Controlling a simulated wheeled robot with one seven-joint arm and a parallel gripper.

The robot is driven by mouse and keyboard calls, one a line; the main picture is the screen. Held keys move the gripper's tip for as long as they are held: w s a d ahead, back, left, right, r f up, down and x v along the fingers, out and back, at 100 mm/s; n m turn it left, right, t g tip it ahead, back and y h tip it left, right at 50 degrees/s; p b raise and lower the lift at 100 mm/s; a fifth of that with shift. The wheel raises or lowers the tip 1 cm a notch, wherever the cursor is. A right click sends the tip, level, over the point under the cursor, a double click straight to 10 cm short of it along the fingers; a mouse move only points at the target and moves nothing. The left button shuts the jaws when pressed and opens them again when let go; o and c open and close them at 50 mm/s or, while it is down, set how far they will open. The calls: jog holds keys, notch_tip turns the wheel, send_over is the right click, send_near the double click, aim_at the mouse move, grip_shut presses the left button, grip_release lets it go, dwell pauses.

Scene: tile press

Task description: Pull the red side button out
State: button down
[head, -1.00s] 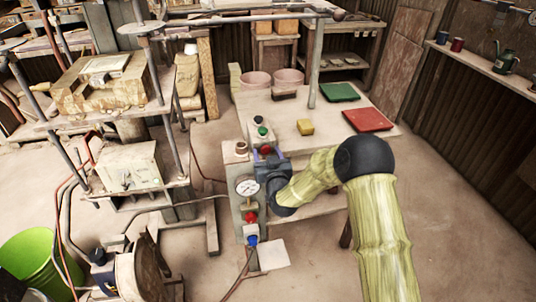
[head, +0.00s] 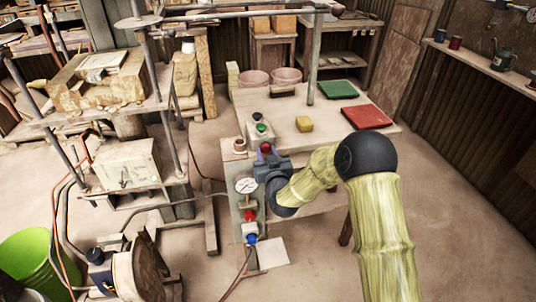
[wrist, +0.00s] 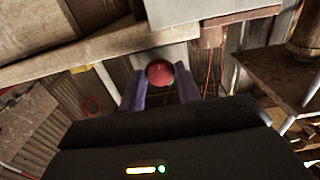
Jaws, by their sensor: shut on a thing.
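The red side button (head: 267,148) is a round red knob on the side of the grey control post (head: 234,205). In the wrist view the red knob (wrist: 160,72) shows between the tips of two purple fingers. My gripper (wrist: 160,82) is shut on it. In the head view my gripper (head: 267,153) is beside the upper part of the post, with its dark body hiding part of the post's side. The knob's stem and its seat are hidden, so I cannot tell how far out it stands.
A green button (head: 261,128) sits on top of the post. A gauge (head: 246,185), a lower red knob (head: 249,215) and a blue fitting (head: 251,238) are on its front. A table with a yellow block (head: 304,124) and a red tray (head: 367,117) stands behind. Floor at right is clear.

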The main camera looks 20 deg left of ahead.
jog(key=shift+f, duration=0.15)
jog(key=c, duration=1)
grip_release()
jog(key=shift+s, duration=0.25)
jog(key=shift+o, duration=0.2)
jog(key=shift+w+d, duration=0.1)
jog(key=shift+d, duration=0.1)
jog(key=b+v, duration=0.1)
jog(key=v, duration=1.6)
jog(key=shift+b, duration=0.35)
